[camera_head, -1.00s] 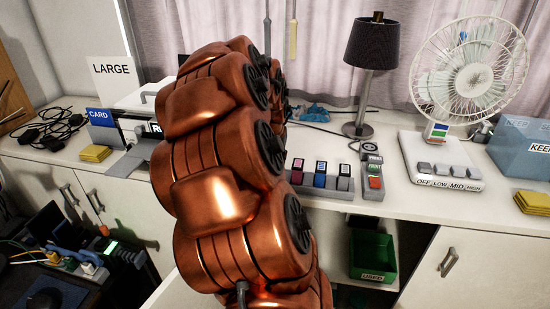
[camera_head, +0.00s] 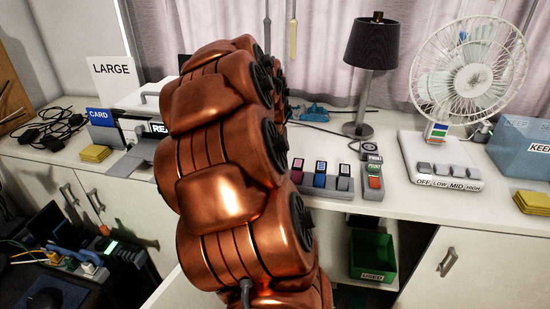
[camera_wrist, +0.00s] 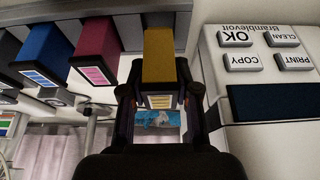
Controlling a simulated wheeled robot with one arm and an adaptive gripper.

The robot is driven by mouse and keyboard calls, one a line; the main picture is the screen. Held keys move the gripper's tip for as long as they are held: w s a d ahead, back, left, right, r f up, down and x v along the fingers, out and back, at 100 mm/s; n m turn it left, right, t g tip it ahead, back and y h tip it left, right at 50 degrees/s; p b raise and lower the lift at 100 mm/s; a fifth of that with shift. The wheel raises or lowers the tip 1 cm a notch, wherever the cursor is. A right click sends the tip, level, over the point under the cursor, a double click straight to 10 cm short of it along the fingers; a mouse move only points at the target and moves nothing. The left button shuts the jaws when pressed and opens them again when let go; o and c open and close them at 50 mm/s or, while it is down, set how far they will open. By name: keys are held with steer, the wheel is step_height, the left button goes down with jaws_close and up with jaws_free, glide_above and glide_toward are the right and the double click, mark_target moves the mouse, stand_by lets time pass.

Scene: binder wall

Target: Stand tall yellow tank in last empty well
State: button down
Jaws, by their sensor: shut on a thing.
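The yellow tank (camera_wrist: 158,58) is between the two fingers of my gripper (camera_wrist: 160,95) in the wrist view, its labelled end facing the camera. My gripper is shut on it. The magenta tank (camera_wrist: 96,52), blue tank (camera_wrist: 48,50) and a black tank stand in a row to its left there. In the head view the rack (camera_head: 328,192) holds the magenta tank (camera_head: 297,171), blue tank (camera_head: 320,174) and black tank (camera_head: 343,177). My arm hides the rack's left end, the yellow tank and my gripper there. I cannot tell whether the yellow tank touches a well.
A printer panel (camera_wrist: 265,50) with OK, COPY, PRINT and CLEAN buttons is close on the right in the wrist view. A lamp (camera_head: 372,60), a fan (camera_head: 468,70) and a switch base (camera_head: 440,160) stand right of the rack. A green bin (camera_head: 373,255) sits below.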

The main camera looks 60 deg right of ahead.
steer(key=shift+f+b, duration=0.55)
steer(key=shift+f, duration=0.9)
steer(key=c, duration=0.8)
jaws_free()
steer(key=shift+o, duration=0.2)
steer(key=shift+r, duration=0.1)
steer(key=v, duration=1.1)
steer(key=shift+a+r, duration=0.2)
steer(key=shift+r, duration=0.15)
steer(key=shift+a, duration=0.15)
steer(key=a+f+n+y, duration=0.2)
steer(key=a+f+n, duration=0.1)
steer(key=a, duration=0.8)
steer(key=a+f+n+y, duration=0.1)
steer(key=a+f+n, duration=0.2)
steer(key=a, duration=0.9)
steer(key=s+a+f+n+g, duration=0.1)
steer(key=s+a+n, duration=0.1)
steer(key=s+a, duration=0.2)
steer(key=s+a+f+n+g, duration=0.1)
steer(key=s+a+f+n, duration=0.1)
steer(key=s+a+n, duration=0.1)
steer(key=s+a+f+n+g+y, duration=0.1)
steer(key=s+a+f+n, duration=0.1)
steer(key=s+a, duration=0.4)
steer(key=shift+a+n, duration=0.4)
steer(key=shift+a, duration=0.25)
